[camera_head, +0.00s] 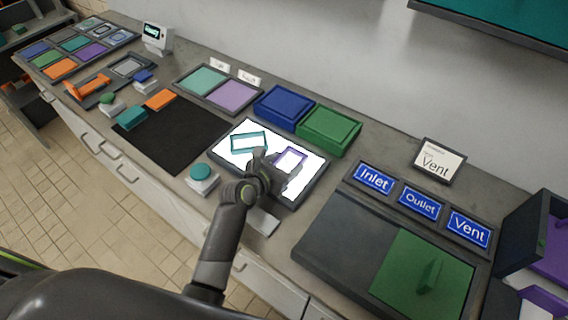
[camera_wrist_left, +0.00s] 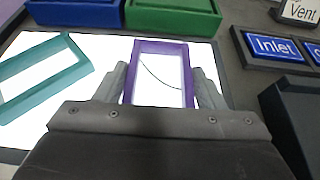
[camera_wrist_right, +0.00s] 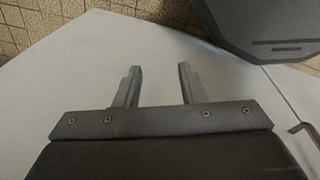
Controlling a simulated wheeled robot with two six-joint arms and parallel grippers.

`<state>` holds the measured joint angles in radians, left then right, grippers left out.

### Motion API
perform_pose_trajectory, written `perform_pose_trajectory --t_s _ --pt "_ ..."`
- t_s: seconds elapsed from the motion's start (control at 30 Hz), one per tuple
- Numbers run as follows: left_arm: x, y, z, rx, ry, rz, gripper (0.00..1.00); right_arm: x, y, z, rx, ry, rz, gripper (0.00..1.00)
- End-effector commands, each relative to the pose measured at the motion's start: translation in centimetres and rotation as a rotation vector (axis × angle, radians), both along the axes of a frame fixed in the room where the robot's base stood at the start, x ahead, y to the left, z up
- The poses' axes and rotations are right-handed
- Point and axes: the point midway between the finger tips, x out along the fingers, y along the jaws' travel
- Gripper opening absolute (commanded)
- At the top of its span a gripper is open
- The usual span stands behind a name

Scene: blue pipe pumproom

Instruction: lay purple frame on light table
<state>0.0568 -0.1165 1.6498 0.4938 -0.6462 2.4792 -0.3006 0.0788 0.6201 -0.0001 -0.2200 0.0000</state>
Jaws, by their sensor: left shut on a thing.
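The purple frame (camera_head: 291,158) is a small open rectangle at the right part of the lit white light table (camera_head: 228,160). My left gripper (camera_head: 270,172) is shut on it. In the left wrist view the purple frame (camera_wrist_left: 160,48) stands between the two fingers, with the bright panel and a thin dark curved line showing through its opening. I cannot tell whether it touches the panel. A teal frame (camera_head: 248,142) lies on the left part of the light table, apart from the purple one. My right gripper (camera_wrist_right: 158,85) is open and empty in the right wrist view.
A blue box (camera_head: 283,105) and a green box (camera_head: 329,130) stand behind the light table. A black mat (camera_head: 168,136) lies to its left, with a teal round button (camera_head: 200,172) near the front edge. Inlet, Outlet and Vent signs (camera_head: 419,203) stand right.

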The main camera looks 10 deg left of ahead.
Motion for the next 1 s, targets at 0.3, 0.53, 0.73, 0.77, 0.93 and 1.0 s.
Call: perform_pose_trajectory --t_s 0.3,0.53,0.73,0.77,0.93,1.0 --pt "0.0 0.0 -0.2 0.0 0.0 0.0 0.39 0.0 -0.2 0.0 -0.002 0.0 0.001 0.36" --pt "0.0 0.0 -0.2 0.001 0.0 0.0 0.85 0.0 -0.2 0.0 -0.002 0.0 0.001 0.36" --pt "0.0 0.0 -0.2 0.0 0.0 0.0 0.85 0.0 -0.2 0.0 -0.002 0.0 0.001 0.36" --pt "0.0 0.0 -0.2 0.0 0.0 0.0 0.85 0.0 -0.2 0.0 -0.002 0.0 0.001 0.36" --pt "-0.6 0.3 0.3 0.0 0.0 0.0 0.85 0.0 -0.2 0.0 -0.002 -0.001 0.001 0.36" --pt "-1.3 0.6 0.6 -0.001 0.0 0.001 0.85 0.0 -0.2 0.1 -0.002 -0.001 0.001 0.36"
